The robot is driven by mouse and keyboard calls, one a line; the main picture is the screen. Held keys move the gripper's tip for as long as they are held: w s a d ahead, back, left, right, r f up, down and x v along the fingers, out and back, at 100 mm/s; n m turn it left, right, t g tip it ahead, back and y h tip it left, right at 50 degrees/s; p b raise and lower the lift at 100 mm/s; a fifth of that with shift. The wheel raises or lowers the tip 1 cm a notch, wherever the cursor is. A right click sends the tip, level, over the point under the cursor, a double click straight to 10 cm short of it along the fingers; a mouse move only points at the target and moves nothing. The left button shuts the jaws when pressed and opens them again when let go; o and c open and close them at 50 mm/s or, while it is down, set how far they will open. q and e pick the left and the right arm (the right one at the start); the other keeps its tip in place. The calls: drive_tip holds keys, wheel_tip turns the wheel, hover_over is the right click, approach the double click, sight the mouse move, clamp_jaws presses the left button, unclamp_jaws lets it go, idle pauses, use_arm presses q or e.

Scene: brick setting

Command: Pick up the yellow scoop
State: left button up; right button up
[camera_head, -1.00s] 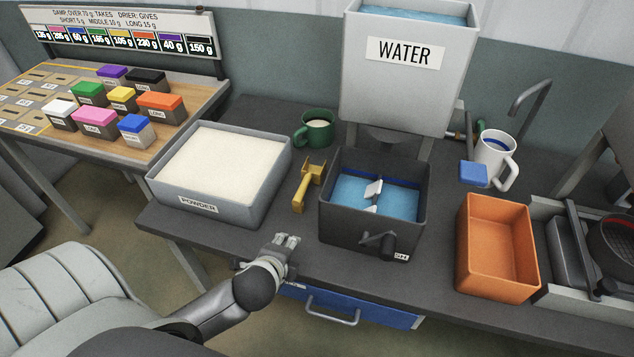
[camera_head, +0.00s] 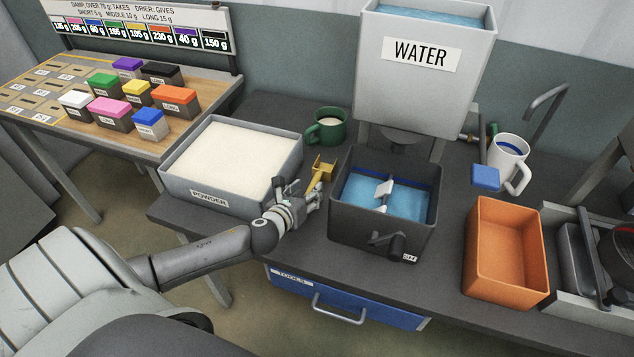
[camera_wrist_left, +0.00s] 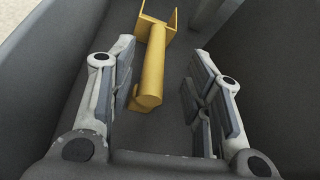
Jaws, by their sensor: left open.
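The yellow scoop (camera_head: 322,170) lies on the dark bench between the powder bin and the black mixing box. In the head view its handle is mostly hidden behind my left gripper (camera_head: 308,193). In the left wrist view the scoop (camera_wrist_left: 152,65) shows its handle end between the two open fingers of my left gripper (camera_wrist_left: 160,95), with the square cup farther away. There is a gap between the handle and the right finger; the handle end is close to the left finger. I cannot tell if it touches. My right gripper is not in view.
The grey powder bin (camera_head: 177,182) stands close on the left and the black mixing box (camera_head: 350,234) with water on the right. A green mug (camera_head: 326,128) is behind the scoop. An orange bin (camera_head: 480,271) stands farther right. A blue drawer (camera_head: 350,303) is below the bench edge.

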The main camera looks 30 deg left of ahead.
sight(311, 186)
use_arm(q)
drive_tip(key=shift+a+p+x, duration=0.2)
drive_tip(key=shift+p+x, duration=0.1)
drive_tip(key=shift+x, duration=2.6)
drive_tip(key=shift+s, duration=0.1)
clamp_jaws()
